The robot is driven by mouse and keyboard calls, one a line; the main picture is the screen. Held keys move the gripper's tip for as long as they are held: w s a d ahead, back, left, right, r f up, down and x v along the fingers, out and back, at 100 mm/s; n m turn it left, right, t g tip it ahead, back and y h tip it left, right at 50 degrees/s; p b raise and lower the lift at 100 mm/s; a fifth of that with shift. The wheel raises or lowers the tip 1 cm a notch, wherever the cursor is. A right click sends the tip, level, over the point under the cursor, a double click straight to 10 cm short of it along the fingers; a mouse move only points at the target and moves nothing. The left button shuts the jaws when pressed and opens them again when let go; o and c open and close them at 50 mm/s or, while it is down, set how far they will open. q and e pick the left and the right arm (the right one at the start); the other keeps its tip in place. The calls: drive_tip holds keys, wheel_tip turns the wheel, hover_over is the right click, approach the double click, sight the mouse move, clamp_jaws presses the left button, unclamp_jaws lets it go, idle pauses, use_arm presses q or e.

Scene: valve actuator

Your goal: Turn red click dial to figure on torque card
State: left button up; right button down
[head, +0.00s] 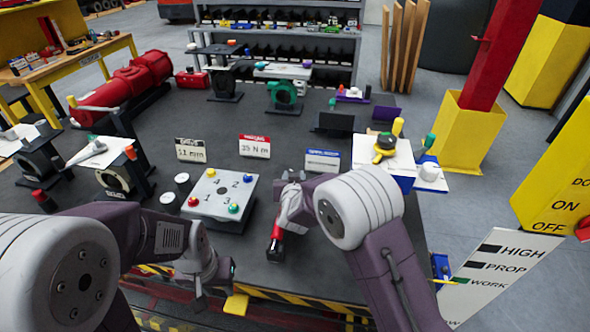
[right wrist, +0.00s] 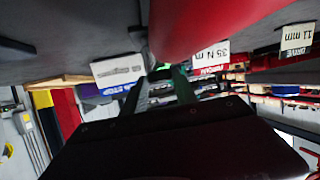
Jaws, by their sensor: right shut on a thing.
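The torque card (head: 254,147), with a red header, stands at the middle of the dark bench. In the right wrist view the card (right wrist: 211,60) reads "35 N m". My right gripper (head: 282,218) is over the bench, right of the grey numbered box, shut on a red, dark-ended tool (head: 276,245). The tool's red body (right wrist: 215,22) fills the top of the right wrist view, close and blurred. I cannot make out a separate click dial or any figure on it. My left gripper (head: 219,277) is low at the bench's front edge; its jaw opening cannot be judged.
The grey box (head: 220,193) has numbers and coloured knobs. An "11 mm" card (head: 190,150) and a blue-headed card (head: 322,159) flank the torque card. Black-and-white cylinders (head: 182,182) stand left of the box. Valve units line the bench's left and back.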

drive_tip(key=shift+d, duration=0.1)
drive_tip(key=c, duration=1)
unclamp_jaws()
drive_tip(key=shift+o, duration=0.2)
drive_tip(key=v, duration=0.9)
